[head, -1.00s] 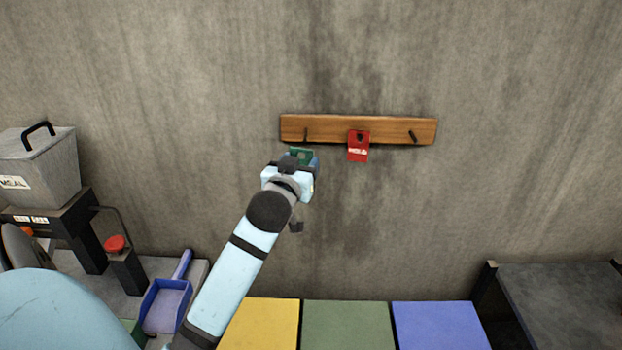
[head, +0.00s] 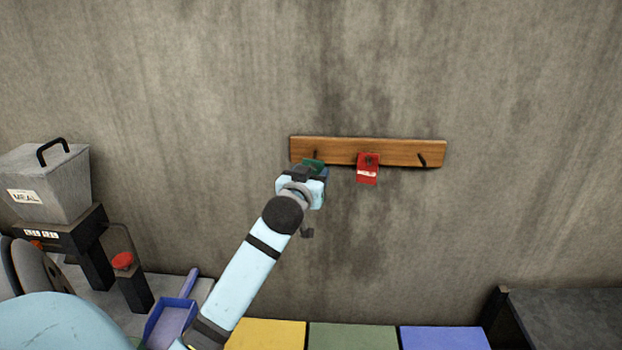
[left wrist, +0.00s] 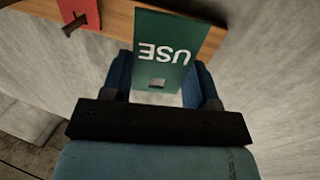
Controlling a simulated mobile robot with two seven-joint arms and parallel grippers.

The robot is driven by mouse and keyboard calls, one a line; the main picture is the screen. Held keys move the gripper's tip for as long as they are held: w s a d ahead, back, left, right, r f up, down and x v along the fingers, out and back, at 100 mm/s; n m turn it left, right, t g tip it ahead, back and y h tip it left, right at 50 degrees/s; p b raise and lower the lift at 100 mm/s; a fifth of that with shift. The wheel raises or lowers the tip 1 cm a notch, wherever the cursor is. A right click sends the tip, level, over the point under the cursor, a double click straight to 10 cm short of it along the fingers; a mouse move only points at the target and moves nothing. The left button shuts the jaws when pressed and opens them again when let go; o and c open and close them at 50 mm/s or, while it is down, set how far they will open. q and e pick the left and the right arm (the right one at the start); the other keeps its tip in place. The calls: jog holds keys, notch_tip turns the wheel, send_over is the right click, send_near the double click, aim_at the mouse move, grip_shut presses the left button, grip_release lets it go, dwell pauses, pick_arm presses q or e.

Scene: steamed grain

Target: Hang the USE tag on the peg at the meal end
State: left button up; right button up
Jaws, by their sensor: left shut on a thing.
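The green USE tag (head: 314,165) is in my left gripper (head: 312,176), close to the left peg (head: 315,154) of the wooden rail (head: 340,150). In the left wrist view, the tag (left wrist: 172,50) sits between the blue fingers (left wrist: 160,75), its lettering upside down and its hole towards the gripper. The tag overlaps the rail there. I cannot tell whether it touches the peg. A red tag (head: 367,172) hangs on the middle peg; the right peg (head: 421,160) is bare. My right gripper is not in view.
A grey MEAL bin (head: 45,185) stands on a black stand at the far left, with a red button (head: 122,261) beside it. A blue scoop (head: 170,320) and yellow, green and blue panels lie below. The wall around the rail is clear.

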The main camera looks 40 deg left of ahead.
aim_at(318, 158)
pick_arm(q)
jog(key=shift+w+a+f, duration=0.15)
jog(key=shift+w+a, duration=0.85)
jog(key=shift+w, duration=0.2)
jog(key=shift+w+a+f, duration=0.1)
jog(key=shift+w+a, duration=0.85)
jog(key=shift+w, duration=0.2)
jog(key=o, duration=1)
